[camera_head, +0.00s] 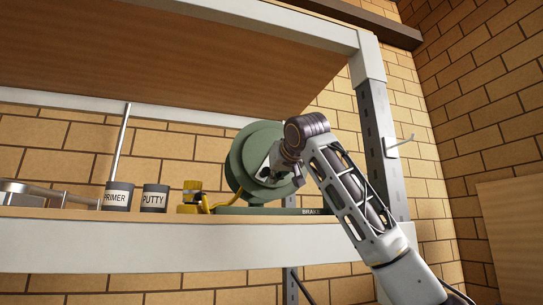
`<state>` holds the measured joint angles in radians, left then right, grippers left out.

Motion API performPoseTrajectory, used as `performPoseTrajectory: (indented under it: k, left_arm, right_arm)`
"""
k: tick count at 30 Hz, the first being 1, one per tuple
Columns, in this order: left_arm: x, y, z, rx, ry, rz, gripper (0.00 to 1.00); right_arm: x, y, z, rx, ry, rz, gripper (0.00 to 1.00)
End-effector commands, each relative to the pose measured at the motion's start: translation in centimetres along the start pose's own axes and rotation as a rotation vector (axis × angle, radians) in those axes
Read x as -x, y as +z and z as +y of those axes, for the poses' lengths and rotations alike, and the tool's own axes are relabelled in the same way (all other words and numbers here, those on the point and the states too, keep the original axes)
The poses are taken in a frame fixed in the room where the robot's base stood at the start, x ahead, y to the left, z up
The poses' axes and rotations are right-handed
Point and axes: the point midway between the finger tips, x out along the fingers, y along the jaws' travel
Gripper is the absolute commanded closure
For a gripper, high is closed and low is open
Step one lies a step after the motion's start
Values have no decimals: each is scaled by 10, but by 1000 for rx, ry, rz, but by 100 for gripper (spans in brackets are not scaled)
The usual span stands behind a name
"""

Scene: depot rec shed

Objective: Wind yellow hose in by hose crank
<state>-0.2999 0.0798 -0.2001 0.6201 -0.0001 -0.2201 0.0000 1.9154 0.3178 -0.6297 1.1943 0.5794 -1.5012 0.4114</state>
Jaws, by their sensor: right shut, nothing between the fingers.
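A green hose reel (239,170) stands on the shelf (150,245) on a flat green base marked BRAKE (300,211). A yellow hose (222,205) runs from the reel's lower left to a yellow fitting (191,192) on the shelf. My right arm reaches up from the lower right. My right gripper (268,172) is shut in front of the reel's face, with nothing seen held in it. The hose crank is not clearly visible; the gripper and wrist cover much of the reel's right side. My left gripper is not in view.
PRIMER (117,196) and PUTTY (155,198) cans stand left of the fitting, with metal items (30,192) at far left. An upper shelf (190,50) hangs overhead. A grey post (378,130) with a hook (402,141) rises behind my right arm.

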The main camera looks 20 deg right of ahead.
Motion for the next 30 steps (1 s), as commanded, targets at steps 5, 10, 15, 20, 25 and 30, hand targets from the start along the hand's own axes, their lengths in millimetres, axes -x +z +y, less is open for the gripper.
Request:
performPoseTrajectory:
  k: [5,10,15,20,25,30]
  left_arm:
    - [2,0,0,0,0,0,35]
    - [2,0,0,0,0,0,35]
    - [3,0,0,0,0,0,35]
    - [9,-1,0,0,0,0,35]
    - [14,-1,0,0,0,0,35]
    - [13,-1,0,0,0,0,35]
  right_arm:
    - [0,0,-8,2,-1,-3,100]
    - [-1,1,-9,3,-1,-4,100]
    - [-1,1,-11,4,-3,-5,100]
    - [0,-3,-21,6,-5,-7,100]
    - [0,-6,-31,7,-5,-8,100]
    - [0,-5,-33,7,-6,-8,100]
